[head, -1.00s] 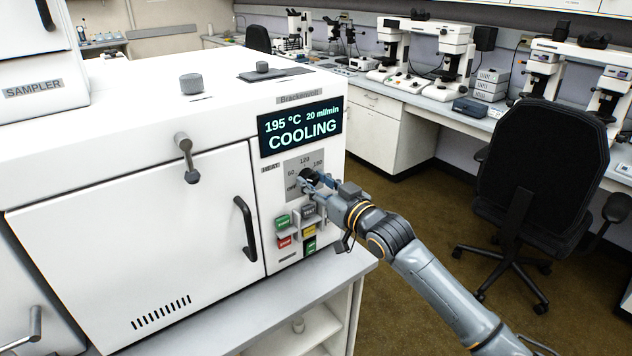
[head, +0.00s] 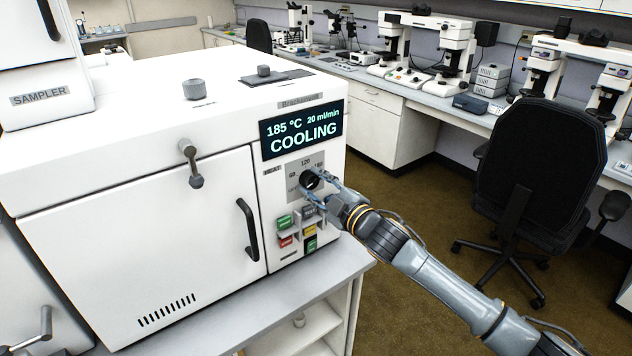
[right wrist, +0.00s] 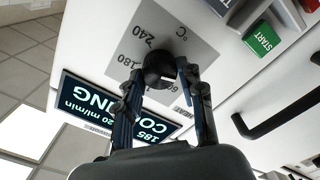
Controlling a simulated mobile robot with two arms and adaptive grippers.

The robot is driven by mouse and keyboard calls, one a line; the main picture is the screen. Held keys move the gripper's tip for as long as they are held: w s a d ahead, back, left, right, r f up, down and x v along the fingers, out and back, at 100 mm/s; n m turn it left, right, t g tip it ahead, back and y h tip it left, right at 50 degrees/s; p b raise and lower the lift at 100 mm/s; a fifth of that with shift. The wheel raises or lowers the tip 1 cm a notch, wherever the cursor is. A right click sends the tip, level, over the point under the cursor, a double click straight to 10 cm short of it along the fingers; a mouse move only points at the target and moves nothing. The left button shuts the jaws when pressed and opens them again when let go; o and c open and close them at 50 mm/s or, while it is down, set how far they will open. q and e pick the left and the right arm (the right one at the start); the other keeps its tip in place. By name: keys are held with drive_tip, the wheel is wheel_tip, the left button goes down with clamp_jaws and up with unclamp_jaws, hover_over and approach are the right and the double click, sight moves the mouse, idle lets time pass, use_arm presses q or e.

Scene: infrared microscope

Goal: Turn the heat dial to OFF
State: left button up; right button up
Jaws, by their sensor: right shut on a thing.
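The black heat dial (head: 308,180) sits on a grey scale plate (head: 303,163) on the white oven's front, below the display. My right gripper (head: 318,185) reaches it from the right. In the right wrist view the dial (right wrist: 158,69) is between the two fingers of my gripper (right wrist: 160,76), which are shut on it. The scale shows 240, 180 and part of 60 there. The display (head: 302,129) reads 185 °C, 20 ml/min, COOLING. My left gripper is not in view.
Coloured buttons (head: 285,222) sit just below the dial, close to my right gripper. A black door handle (head: 247,229) is left of them. A black office chair (head: 540,170) stands on the right. Open floor lies between the chair and the oven's bench.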

drive_tip(key=shift+f+n, duration=0.15)
drive_tip(key=shift+n, duration=0.95)
drive_tip(key=shift+p, duration=0.3)
drive_tip(key=o, duration=1.2)
drive_tip(key=v, duration=1.2)
